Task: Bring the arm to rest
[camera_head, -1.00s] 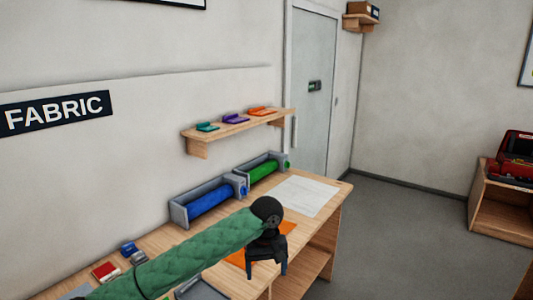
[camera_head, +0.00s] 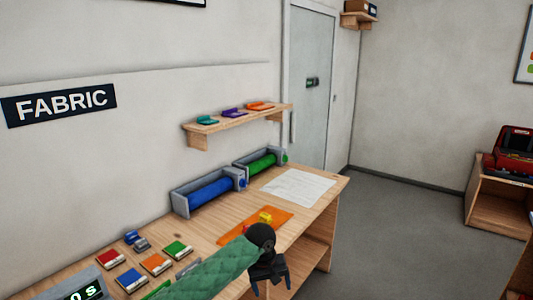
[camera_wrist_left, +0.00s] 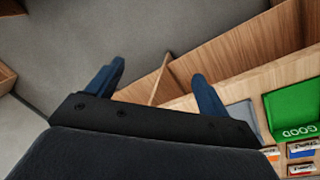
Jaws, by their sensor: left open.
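My left gripper (camera_head: 270,284) is open and empty at the front edge of the wooden table (camera_head: 218,232) in the head view, its fingers pointing down. In the left wrist view its two blue-grey fingertips (camera_wrist_left: 158,80) are spread wide with nothing between them, above the floor and the table's front edge. My left arm in its green sleeve reaches in from the bottom left. My right gripper is not in view.
An orange mat (camera_head: 222,238) with a small yellow item (camera_head: 265,217) lies behind the gripper. Blue (camera_head: 211,193) and green (camera_head: 262,165) rolls sit at the wall. Coloured boxes (camera_head: 155,264) lie left. A green panel (camera_wrist_left: 294,108) reads GOOD. Floor (camera_head: 400,225) to the right is clear.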

